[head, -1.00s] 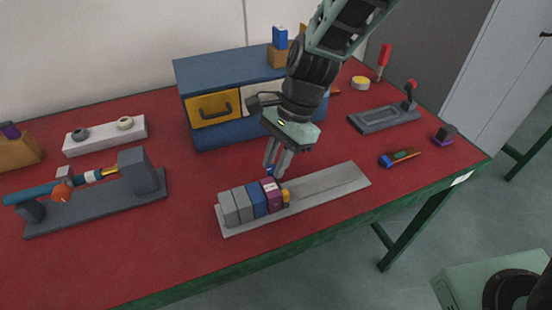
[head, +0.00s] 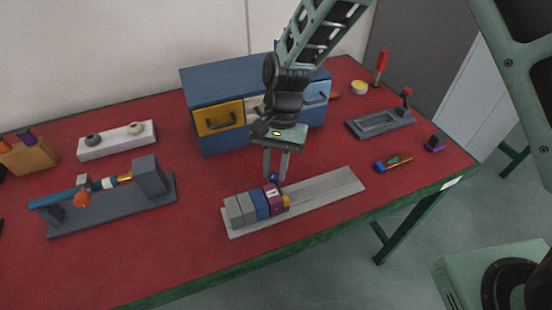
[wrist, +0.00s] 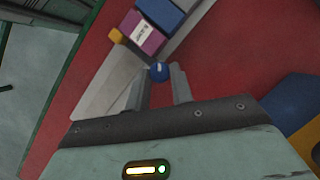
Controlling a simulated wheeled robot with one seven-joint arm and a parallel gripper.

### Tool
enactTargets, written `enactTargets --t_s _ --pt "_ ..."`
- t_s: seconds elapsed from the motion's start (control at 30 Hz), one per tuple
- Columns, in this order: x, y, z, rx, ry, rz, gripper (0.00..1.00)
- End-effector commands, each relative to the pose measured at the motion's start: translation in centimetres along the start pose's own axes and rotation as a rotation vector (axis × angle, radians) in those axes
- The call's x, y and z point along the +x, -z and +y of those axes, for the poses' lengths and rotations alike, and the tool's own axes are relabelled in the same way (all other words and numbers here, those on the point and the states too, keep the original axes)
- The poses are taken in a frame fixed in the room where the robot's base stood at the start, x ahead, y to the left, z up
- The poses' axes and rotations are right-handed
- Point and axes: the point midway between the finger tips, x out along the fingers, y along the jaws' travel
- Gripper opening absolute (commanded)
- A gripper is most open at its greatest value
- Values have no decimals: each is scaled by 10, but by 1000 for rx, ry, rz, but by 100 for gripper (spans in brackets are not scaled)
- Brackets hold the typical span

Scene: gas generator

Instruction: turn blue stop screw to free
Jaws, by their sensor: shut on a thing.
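The blue stop screw (wrist: 159,71) has a small round blue head, seen between my fingertips in the wrist view. It also shows as a small blue spot (head: 274,177) beside the rail's back edge in the head view. My gripper (head: 274,174) points down there, shut on the screw head, one finger on each side; the fingers also show in the wrist view (wrist: 161,84). The grey rail (head: 325,189) carries grey blocks (head: 240,211), a blue block (head: 259,204), a purple labelled block (head: 274,199) and a yellow piece (head: 287,200). The screw's shaft is hidden.
A blue drawer cabinet (head: 222,80) stands close behind my gripper. A grey fixture with a blue cylinder (head: 58,196) is at left. A grey tray with a red-knobbed lever (head: 382,122) and a small tool (head: 394,163) are at right.

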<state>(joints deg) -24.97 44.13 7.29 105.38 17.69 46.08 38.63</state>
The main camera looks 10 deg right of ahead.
Motion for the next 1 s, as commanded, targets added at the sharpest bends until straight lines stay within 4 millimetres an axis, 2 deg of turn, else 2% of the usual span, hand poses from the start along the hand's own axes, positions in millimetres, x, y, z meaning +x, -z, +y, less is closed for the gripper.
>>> enactTargets --t_s 0.6,1.0 --pt "-1 -3 -6 -529 -218 0 0" --pt "0 -3 -8 -750 -310 1 0"
